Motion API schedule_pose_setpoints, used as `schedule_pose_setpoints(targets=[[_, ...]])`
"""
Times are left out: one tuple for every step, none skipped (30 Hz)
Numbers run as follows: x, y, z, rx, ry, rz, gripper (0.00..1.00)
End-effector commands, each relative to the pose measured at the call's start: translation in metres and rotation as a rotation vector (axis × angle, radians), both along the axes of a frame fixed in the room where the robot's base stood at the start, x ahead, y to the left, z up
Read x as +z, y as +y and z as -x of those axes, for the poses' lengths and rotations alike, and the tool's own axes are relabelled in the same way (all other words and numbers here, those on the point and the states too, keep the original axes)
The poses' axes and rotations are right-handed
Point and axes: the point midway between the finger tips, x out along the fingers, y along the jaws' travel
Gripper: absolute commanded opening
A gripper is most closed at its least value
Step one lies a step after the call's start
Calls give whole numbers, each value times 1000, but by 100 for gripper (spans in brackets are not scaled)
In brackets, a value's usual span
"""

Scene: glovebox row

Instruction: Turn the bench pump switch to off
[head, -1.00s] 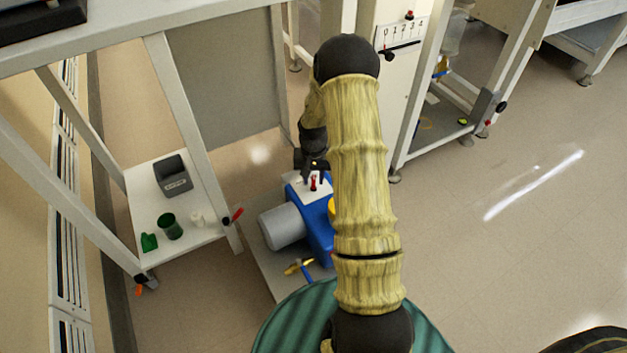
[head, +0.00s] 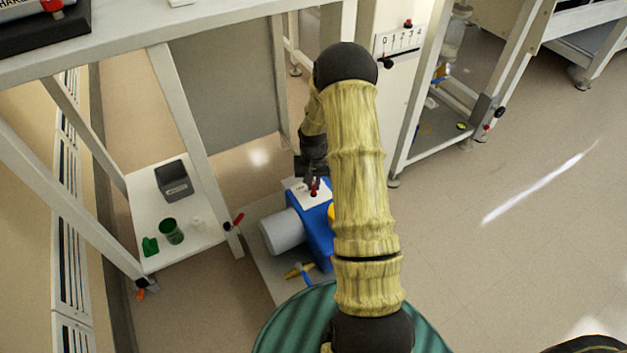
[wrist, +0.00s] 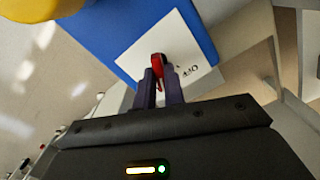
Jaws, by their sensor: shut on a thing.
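The bench pump is a blue block (head: 318,238) with a light grey cylinder (head: 281,232) on its left side. A white label plate (head: 300,188) lies on its top. The red switch (head: 314,188) stands on that plate, and it also shows in the wrist view (wrist: 158,66). My gripper (head: 312,180) reaches down onto it, and in the wrist view my gripper (wrist: 161,84) has its two dark fingers closed around the red handle. The fingers hide part of the switch.
A white shelf (head: 185,238) at left holds a dark grey box (head: 174,180) and a green cup (head: 171,231). A red-handled valve (head: 238,218) sits near the shelf's right edge. Bench legs stand close on the left. The floor (head: 490,270) at right is clear.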

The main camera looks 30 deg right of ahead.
Motion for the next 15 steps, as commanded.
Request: schedule_pose_setpoints(targets=[[4,1,0,26,1,-1,0],[5,1,0,42,1,-1,0],[5,1,0,67,0,-1,0],[5,1,0,85,1,-1,0],[5,1,0,106,1,-1,0],[5,1,0,134,1,-1,0],[6,1,-1,155,0,-1,0],[6,1,-1,177,0,-1,0],[5,1,0,205,0,-2,0],[5,2,0,226,0,-2,0],[5,2,0,246,0,-2,0],[5,2,-1,273,0,-2,0],[5,2,0,293,0,-2,0],[4,2,-1,311,-1,-2,0],[4,2,-1,334,-2,-2,0]])
